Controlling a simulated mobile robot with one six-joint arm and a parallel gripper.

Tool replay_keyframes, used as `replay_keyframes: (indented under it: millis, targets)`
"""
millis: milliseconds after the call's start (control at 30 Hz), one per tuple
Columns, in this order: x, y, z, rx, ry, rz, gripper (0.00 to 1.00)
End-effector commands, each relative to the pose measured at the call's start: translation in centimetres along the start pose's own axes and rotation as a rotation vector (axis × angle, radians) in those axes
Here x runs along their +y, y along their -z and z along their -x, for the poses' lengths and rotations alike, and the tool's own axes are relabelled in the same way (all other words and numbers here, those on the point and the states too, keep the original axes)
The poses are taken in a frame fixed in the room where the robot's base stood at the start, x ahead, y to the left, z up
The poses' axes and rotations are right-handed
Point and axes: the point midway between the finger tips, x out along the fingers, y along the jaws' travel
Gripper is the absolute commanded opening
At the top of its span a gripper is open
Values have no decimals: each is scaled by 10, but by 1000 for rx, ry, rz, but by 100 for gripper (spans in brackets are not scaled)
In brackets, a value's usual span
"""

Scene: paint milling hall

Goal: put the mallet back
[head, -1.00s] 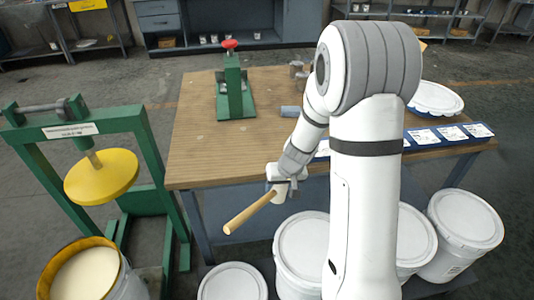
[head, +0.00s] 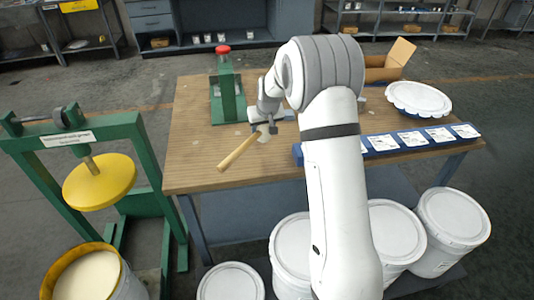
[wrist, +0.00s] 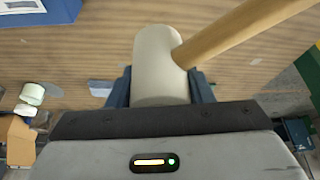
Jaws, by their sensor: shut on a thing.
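The mallet has a pale cylindrical head (wrist: 155,55) and a light wooden handle (head: 239,151). My gripper (head: 268,130) is shut on the mallet's head; in the wrist view its dark blue jaws sit on both sides of the head. The handle sticks out free, pointing toward the front left of the table in the head view. The mallet appears held over the left-middle part of the wooden worktable (head: 205,165). I cannot tell its exact height above the top. No obvious holder for the mallet stands out.
A green press with a red knob (head: 223,50) stands at the table's back left. A blue strip with white cards (head: 411,138), a round white lid (head: 418,98) and an open cardboard box (head: 398,55) are at right. White buckets (head: 452,216) stand in front; a green stand (head: 145,160) is left.

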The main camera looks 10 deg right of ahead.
Motion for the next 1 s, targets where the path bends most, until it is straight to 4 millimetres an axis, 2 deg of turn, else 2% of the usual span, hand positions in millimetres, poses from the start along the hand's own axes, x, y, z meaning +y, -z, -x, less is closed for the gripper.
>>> replay_keyframes:
  millis: [200,467,700,1000]
  targets:
    - [0,-16,-36,-5,-2,1,0]
    - [1,-25,-57,-1,-2,0,0]
    - [1,-38,-84,-1,-2,-1,0]
    - [1,-38,-87,1,-3,0,0]
